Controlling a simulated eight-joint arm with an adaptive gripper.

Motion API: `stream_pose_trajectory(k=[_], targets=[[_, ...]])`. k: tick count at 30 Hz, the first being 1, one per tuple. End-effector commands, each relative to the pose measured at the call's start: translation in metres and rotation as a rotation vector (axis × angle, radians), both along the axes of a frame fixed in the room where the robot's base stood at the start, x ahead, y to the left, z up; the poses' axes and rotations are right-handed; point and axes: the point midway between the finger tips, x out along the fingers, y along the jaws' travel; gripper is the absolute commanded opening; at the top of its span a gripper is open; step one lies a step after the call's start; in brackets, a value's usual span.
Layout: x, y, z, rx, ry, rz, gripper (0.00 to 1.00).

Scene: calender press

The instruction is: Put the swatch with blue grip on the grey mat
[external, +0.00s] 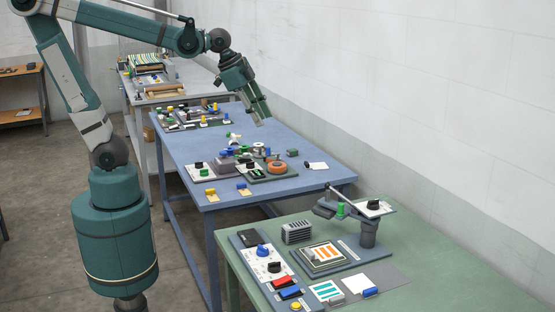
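On the green table, a small blue grip (370,292) sits at the front edge of a flat grey mat (392,276). A pale flat piece (356,284) lies beside this grip, partly over the mat; whether they are one swatch is too small to tell. My gripper (262,114) is raised above the far right part of the blue table, pointing down, well away from both. Nothing shows in it, but its finger gap is unclear.
A teal-striped swatch (325,290) lies left of the mat. A press (367,232) with a raised arm stands behind, an orange-striped piece (327,253) on its base. A control panel (268,265) is left. Clutter fills the blue table (290,135); the green table's right side (440,250) is clear.

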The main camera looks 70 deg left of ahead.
Motion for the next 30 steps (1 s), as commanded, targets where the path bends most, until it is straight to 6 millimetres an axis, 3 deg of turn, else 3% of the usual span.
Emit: stream_pose_trajectory(k=[6, 18, 30], targets=[[-0.034, 0.037, -0.008, -0.08, -0.03, 0.198, 0.25], [-0.091, 0.09, -0.032, -0.237, -0.09, 0.545, 0.25], [-0.115, 0.109, -0.045, -0.315, -0.12, 0.697, 0.25]])
